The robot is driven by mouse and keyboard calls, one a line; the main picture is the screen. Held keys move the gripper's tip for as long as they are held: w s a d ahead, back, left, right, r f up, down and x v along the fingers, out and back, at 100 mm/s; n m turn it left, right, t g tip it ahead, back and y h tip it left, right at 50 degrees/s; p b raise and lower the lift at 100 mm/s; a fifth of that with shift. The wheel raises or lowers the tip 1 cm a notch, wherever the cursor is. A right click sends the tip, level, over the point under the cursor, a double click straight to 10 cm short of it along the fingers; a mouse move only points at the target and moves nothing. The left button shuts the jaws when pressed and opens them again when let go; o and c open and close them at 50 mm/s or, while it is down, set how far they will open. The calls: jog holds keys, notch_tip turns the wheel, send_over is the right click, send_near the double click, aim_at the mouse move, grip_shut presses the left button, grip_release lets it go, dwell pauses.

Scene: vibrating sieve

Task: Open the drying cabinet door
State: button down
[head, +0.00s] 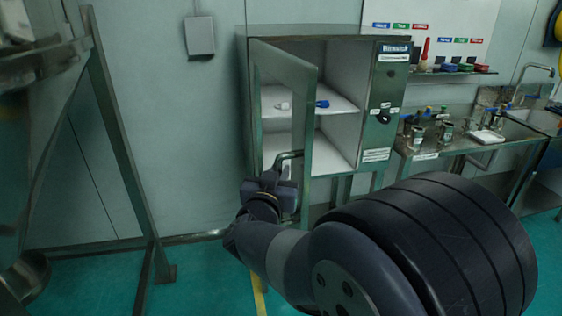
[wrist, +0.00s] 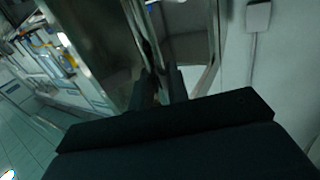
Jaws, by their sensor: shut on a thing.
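The drying cabinet (head: 388,105) stands against the back wall in the head view. Its glass-paned door (head: 308,120) is swung out from the left side, and the white inside shows. My gripper (head: 285,172) is at the door's bar handle (head: 292,155), low on the door, and is shut on it. In the wrist view my gripper (wrist: 160,88) has its fingers around the handle (wrist: 152,45), seen close up. The fingertips are partly hidden in the head view. A white shelf (head: 335,106) inside holds a small blue-and-white item (head: 320,104).
A metal frame (head: 115,120) stands on the left. A steel bench (head: 455,150) with bottles and beakers stands right of the cabinet. A whiteboard (head: 450,25) hangs above it. Green floor (head: 200,280) is clear between the frame and my arm.

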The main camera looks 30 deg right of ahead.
jog(key=w+a+m+g+h+p, duration=0.1)
jog(key=w+a+g+h+p, duration=0.1)
jog(key=a, duration=0.3)
jog(key=shift+a+r+m+p, duration=0.2)
jog(key=shift+a+m+p, duration=0.2)
jog(key=shift+p, duration=0.4)
jog(key=c, duration=1.4)
grip_release()
jog(key=shift+w+d+f, duration=0.1)
jog(key=shift+c, duration=0.2)
jog(key=b+v, duration=0.1)
jog(key=v, duration=1)
jog(key=shift+d, duration=0.15)
